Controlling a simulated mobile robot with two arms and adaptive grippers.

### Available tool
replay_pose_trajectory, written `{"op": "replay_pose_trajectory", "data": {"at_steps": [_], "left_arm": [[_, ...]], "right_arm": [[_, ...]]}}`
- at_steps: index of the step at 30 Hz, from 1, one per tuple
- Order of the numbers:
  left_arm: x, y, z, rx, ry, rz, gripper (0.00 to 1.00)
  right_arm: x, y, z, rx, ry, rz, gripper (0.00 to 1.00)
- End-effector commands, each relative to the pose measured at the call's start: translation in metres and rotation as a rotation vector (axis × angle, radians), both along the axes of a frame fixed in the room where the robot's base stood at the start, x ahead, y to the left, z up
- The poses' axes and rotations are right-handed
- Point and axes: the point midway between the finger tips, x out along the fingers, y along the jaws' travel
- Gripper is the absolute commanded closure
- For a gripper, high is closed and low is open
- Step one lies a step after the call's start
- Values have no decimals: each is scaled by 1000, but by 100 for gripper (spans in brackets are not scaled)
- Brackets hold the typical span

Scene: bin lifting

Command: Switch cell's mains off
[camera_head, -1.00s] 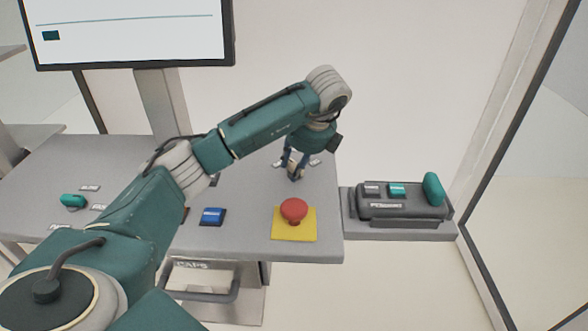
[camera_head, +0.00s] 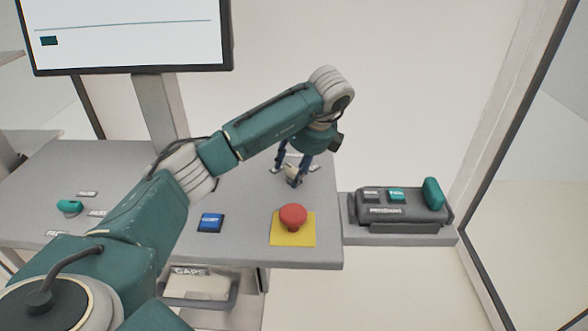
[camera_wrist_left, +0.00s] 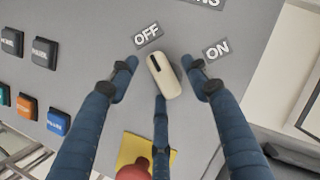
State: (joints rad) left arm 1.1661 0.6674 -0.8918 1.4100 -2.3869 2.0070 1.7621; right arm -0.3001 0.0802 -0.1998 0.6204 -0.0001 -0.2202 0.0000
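The mains switch is a cream rotary knob (camera_wrist_left: 164,76) with a black line near its upper end, on the grey desk panel. In the left wrist view its marked end points up-left toward the OFF label (camera_wrist_left: 148,35); the ON label (camera_wrist_left: 216,49) is to the right. The knob (camera_head: 292,173) also shows in the head view, partly hidden by fingers. My left gripper (camera_wrist_left: 160,84) has three blue fingers spread around the knob. The two upper fingers show gaps on either side of it; the third is at its lower end, and I cannot tell if it touches. My right gripper is out of view.
A red mushroom button (camera_head: 292,216) on a yellow plate (camera_head: 293,238) sits in front of the gripper. A blue button (camera_head: 210,222) is to its left. A dark box with a teal handle (camera_head: 433,194) stands to the right. A monitor (camera_head: 130,35) stands behind left.

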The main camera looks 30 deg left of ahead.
Motion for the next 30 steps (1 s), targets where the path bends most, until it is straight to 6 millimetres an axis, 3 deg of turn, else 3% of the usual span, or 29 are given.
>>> {"op": "replay_pose_trajectory", "data": {"at_steps": [11,30], "left_arm": [[-1,-4,6,1,5,-7,52],[-9,-41,100,0,3,-2,52]], "right_arm": [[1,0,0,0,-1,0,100],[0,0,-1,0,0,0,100]]}}
